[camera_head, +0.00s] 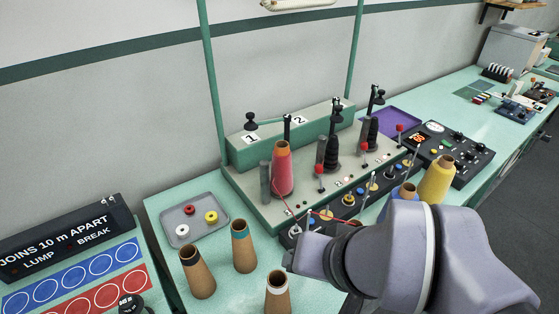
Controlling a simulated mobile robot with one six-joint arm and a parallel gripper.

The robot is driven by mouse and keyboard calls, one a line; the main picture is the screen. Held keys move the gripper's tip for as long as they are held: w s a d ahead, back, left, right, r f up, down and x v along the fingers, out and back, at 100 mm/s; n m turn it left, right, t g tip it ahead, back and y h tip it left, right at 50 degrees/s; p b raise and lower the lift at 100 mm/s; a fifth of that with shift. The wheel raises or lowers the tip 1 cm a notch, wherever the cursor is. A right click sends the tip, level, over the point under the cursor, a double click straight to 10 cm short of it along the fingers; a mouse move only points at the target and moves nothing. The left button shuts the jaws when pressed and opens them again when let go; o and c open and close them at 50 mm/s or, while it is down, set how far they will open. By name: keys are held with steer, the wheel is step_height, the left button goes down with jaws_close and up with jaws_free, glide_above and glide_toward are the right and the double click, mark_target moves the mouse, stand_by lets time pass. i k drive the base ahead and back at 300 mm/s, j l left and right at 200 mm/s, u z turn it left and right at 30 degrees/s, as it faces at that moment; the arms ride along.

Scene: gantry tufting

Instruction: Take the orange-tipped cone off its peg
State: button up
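The orange-tipped cone (283,172), wound with pinkish-red yarn, stands upright on its peg at position 1 of the green machine stand (262,214). The peg is hidden inside the cone. A thin red strand (335,219) runs near its base to the right. My gripper is at the end of my grey arm, at the lower middle right, in front of and below the cone. My wrist mostly hides it and only a small dark edge shows at its left, apart from the cone. Whether it is open or shut cannot be seen.
A grey tray (190,220) with small rings lies left. A yellow cone (437,180) and control box (455,150) are right.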

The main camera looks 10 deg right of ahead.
mark_target(282, 170)
steer(key=i+l+u, duration=0.1)
steer(key=l+u, duration=0.3)
steer(key=l, duration=0.2)
steer(key=l+u, duration=0.4)
steer(key=l, duration=0.2)
